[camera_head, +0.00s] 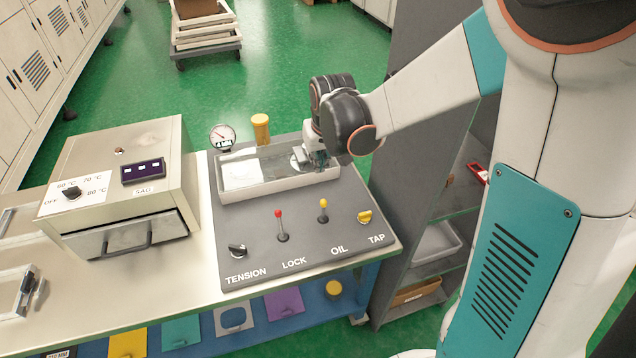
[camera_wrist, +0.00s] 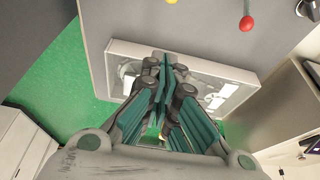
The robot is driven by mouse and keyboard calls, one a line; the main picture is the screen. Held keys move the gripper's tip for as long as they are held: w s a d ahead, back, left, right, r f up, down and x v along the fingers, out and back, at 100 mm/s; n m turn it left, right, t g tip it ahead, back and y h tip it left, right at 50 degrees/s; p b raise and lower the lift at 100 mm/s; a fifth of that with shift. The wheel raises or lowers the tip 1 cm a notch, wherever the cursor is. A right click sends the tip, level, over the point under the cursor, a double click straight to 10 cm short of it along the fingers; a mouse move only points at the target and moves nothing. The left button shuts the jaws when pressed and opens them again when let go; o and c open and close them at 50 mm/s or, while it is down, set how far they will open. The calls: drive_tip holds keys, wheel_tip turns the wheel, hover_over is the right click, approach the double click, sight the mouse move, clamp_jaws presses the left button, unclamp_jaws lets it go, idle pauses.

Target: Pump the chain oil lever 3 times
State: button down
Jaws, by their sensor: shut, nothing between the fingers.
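The oil lever (camera_head: 323,204) has a yellow ball on a short stem and stands on the grey panel (camera_head: 300,250), behind the OIL label. It looks roughly upright. Its yellow ball (camera_wrist: 172,2) also shows at the top edge of the wrist view. My gripper (camera_head: 318,163) is over the right end of the clear-topped trough (camera_head: 265,190), behind the lever and apart from it. In the wrist view my gripper (camera_wrist: 165,62) has its teal fingers together and empty.
The red-topped LOCK lever (camera_head: 278,214) stands left of the oil lever, and the yellow TAP knob (camera_head: 365,216) to its right. A black TENSION knob (camera_head: 237,250) is at the front left. A gauge (camera_head: 222,136) and a yellow-capped cylinder (camera_head: 261,128) stand behind the trough.

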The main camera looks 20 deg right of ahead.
sight(323, 210)
wheel_tip(323, 210, down, 9)
drive_tip(key=b, duration=0.4)
drive_tip(key=shift+s+f+b, duration=0.2)
drive_tip(key=shift+s+b, duration=0.15)
drive_tip(key=shift+b, duration=0.05)
drive_tip(key=shift+s, duration=0.1)
idle(0.4)
